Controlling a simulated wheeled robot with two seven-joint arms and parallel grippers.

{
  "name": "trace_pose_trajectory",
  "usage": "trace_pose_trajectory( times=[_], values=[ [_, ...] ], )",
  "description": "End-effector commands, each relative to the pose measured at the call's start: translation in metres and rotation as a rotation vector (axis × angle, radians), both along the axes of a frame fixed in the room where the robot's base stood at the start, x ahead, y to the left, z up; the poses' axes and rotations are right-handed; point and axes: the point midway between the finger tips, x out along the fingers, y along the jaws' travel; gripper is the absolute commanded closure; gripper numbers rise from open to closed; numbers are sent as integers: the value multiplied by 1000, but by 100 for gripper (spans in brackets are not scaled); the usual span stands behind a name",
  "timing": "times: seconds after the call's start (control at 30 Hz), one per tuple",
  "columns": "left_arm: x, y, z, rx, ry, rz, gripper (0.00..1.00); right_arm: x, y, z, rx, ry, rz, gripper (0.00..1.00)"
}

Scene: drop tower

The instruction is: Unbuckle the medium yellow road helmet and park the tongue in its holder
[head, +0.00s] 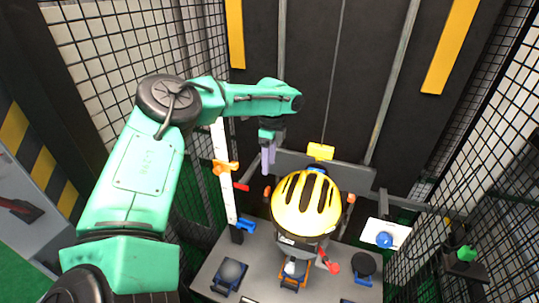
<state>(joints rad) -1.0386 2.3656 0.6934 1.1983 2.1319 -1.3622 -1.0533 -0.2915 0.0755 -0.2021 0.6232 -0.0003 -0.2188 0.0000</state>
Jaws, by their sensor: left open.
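The yellow road helmet (306,203) with black vent slots sits on a dark headform above a grey bench, right of centre in the head view. My left gripper (266,170) hangs from the green arm with its pale fingers pointing down, open and empty. It is up and left of the helmet and apart from it in the picture. The strap, the buckle and its tongue are too small or hidden to make out, and I cannot tell which part is the tongue holder. My right gripper is not in view.
A white upright (224,180) stands left of the helmet. Black mesh walls close in both sides.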

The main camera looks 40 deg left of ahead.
Motion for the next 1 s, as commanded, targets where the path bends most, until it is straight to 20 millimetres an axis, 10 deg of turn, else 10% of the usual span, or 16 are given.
trace_pose_trajectory(
  times=[0.2,0.5,0.87,1.0],
  values=[
    [-3,0,-45,1,1,0,40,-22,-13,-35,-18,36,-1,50],
    [-7,0,-100,-1,1,1,40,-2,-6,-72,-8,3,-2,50],
    [-8,-1,-107,-1,0,2,40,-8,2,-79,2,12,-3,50],
    [-8,0,-107,0,0,1,82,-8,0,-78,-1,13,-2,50]
  ],
)
